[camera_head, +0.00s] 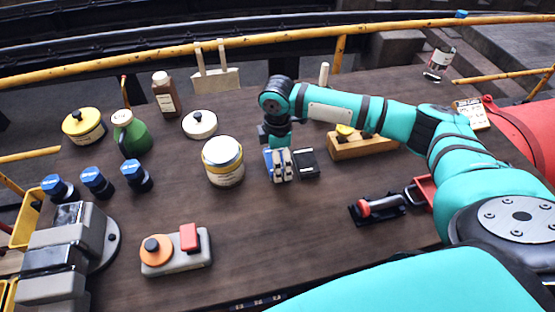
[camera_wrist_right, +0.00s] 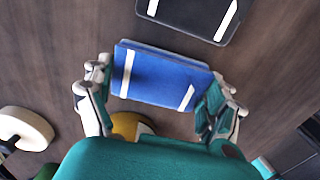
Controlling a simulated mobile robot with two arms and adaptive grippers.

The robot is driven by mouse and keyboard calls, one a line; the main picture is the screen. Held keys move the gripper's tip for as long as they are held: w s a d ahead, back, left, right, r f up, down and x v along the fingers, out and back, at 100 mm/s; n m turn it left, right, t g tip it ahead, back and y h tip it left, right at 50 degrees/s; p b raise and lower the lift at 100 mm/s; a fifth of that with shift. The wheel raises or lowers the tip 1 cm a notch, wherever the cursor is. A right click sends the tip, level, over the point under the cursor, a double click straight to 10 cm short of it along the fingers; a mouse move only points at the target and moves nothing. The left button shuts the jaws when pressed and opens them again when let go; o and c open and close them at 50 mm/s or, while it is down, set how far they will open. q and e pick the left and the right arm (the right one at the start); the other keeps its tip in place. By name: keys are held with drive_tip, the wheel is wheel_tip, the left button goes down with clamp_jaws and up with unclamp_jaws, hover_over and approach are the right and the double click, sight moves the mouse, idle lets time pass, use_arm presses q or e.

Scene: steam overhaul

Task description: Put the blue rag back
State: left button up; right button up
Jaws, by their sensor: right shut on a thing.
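The blue rag (camera_wrist_right: 160,76) is a flat folded piece with white stripes in the right wrist view. Its two ends lie between the fingers of my right gripper (camera_wrist_right: 158,100), which is shut on it. In the head view my right gripper (camera_head: 280,166) points down over the middle of the table, with a blue edge of the rag (camera_head: 268,160) showing beside the fingers. I cannot tell whether the rag touches the table. A black pad with white stripes (camera_wrist_right: 190,12) lies close to it, apart from it; it also shows in the head view (camera_head: 306,164). My left gripper is out of view.
A cream tin with a yellow rim (camera_head: 223,165) stands just left of the gripper. A wooden block (camera_head: 362,147) is to the right, partly behind my arm. A red-handled tool (camera_head: 380,205) lies right of centre, and a button box (camera_head: 176,252) at front left. The front middle is bare.

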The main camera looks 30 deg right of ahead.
drive_tip(key=shift+f, duration=0.8)
drive_tip(key=o, duration=0.8)
drive_tip(key=shift+f, duration=0.1)
drive_tip(key=shift+c, duration=0.2)
wheel_tip(320, 180, up, 12)
drive_tip(key=b, duration=0.1)
drive_tip(key=shift+b, duration=0.4)
